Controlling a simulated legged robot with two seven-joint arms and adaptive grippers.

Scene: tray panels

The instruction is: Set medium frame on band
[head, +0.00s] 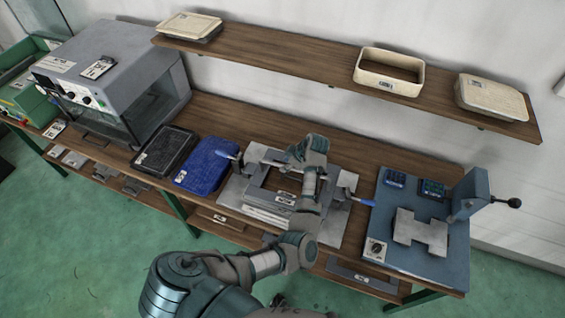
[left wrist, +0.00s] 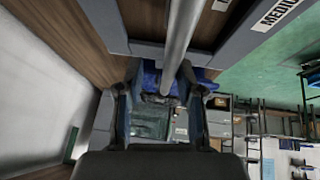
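A grey metal frame (head: 237,190) with a dark opening lies on the bench. In the left wrist view, a grey piece labelled "MEDIUM" (left wrist: 236,45) and the rod (left wrist: 182,35) are close. My left gripper (head: 291,155) is over the frame, partly hidden by its own wrist. In the left wrist view, its two fingers (left wrist: 163,92) are apart, one on each side of the rod's line; I cannot tell whether they touch it. I cannot pick out the band. My right gripper is not in view.
A blue tray (head: 205,170) and a black tray (head: 165,151) lie left of the frame, beside a grey box machine (head: 118,65). A blue press (head: 415,215) stands at right. A wall shelf (head: 300,62) with cream trays runs above. Labelled plates lie on the lower shelf.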

